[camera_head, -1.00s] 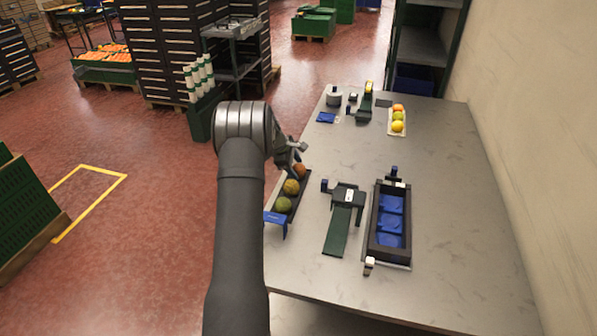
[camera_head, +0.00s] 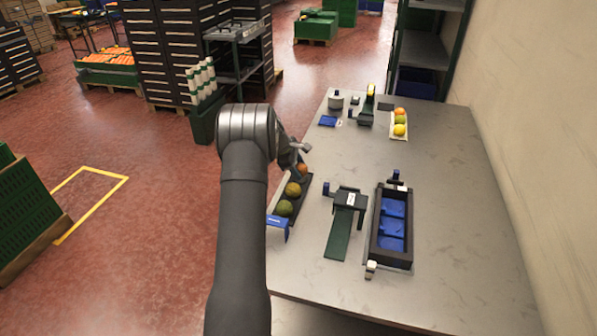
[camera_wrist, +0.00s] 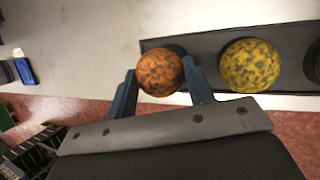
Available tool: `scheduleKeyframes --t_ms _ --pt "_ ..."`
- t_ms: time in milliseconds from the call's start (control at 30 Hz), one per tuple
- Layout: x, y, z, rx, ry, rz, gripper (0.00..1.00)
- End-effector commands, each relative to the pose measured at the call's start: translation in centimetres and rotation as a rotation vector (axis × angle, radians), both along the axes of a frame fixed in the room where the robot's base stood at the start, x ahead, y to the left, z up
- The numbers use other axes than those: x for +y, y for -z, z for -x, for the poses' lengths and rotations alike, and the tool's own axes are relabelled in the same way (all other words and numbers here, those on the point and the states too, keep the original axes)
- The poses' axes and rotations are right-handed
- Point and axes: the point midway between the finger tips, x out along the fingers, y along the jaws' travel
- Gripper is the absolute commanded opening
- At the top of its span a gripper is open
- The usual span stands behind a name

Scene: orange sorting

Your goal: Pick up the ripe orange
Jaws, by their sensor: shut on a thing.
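The ripe orange (camera_wrist: 160,73) has a mottled orange skin. In the wrist view my gripper (camera_wrist: 161,82) has a finger on each side of it and is shut on it. It is at the end of the dark tray (camera_wrist: 290,80); I cannot tell whether it touches the tray. A yellow mottled fruit (camera_wrist: 249,65) sits beside it in the tray, with a green one (camera_head: 283,208) beyond. In the head view the orange (camera_head: 302,169) shows at the tray's far end, beside my gripper (camera_head: 301,158).
A green ramp with a dark stand (camera_head: 347,220) and a dark crate with blue compartments (camera_head: 392,228) stand to the right. A white tray of fruit (camera_head: 399,131) and small devices are at the table's far end. The table's right side is clear.

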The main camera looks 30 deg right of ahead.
Motion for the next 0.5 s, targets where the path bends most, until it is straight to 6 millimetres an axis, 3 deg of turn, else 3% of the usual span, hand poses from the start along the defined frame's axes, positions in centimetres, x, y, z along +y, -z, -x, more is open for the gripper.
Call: scheduleKeyframes --t_ms 133,500 --pt "-0.1 -2.8 0.0 -0.004 -0.001 0.002 0.24" --pt "-3.6 -7.4 7.6 -0.001 0.002 0.001 0.24"
